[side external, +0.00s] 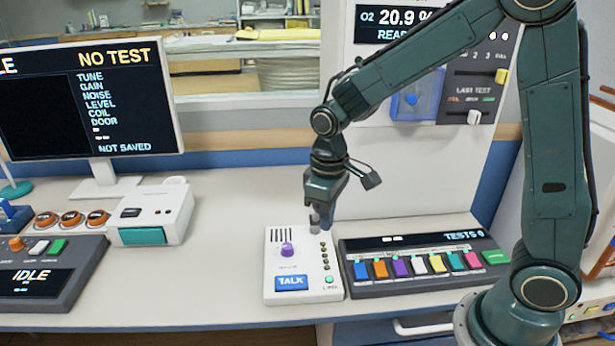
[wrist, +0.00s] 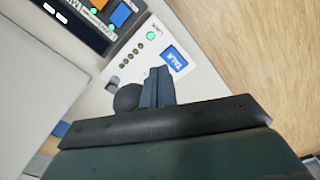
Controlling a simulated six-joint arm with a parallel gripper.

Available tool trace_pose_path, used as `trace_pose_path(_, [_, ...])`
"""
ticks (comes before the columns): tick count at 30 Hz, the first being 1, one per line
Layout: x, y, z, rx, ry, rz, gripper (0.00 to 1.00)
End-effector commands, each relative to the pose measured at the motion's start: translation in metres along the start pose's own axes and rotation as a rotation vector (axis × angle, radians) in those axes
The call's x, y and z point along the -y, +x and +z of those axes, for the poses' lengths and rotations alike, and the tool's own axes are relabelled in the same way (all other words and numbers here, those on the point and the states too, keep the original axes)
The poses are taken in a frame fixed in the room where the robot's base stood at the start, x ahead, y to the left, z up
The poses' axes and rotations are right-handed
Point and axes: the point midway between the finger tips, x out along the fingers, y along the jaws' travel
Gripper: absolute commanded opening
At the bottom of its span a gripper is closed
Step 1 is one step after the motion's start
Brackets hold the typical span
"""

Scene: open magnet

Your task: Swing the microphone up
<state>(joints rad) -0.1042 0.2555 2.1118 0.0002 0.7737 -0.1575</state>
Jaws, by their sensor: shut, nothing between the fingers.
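The white intercom box (side external: 306,292) lies on the desk, with a blue TALK button (side external: 291,283), a purple knob (side external: 287,249) and a row of small lights. My gripper (side external: 315,224) is pointed down over its back right part, fingers together and empty. In the wrist view the shut fingers (wrist: 159,72) cover part of the box. A dark round ball (wrist: 126,97), which looks like the microphone's head, shows right beside the fingers. I cannot tell if they touch. The microphone's stem and hinge are hidden, and in the side view my gripper hides most of that spot.
A dark panel with several coloured keys (side external: 410,283) lies right of the box. Left stand a white device with a teal front (side external: 150,215), a monitor (side external: 90,100) and a grey IDLE console (side external: 45,270). The desk between the white device and the box is clear.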

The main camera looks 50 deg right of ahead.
Motion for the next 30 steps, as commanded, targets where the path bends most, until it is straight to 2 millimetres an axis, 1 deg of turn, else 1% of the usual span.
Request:
trace_pose_path(8, [-0.004,-0.003,-0.002,-0.001,0.001,0.0,0.0])
trace_pose_path(30, [-0.022,-0.017,-0.013,0.0,0.002,0.0,0.0])
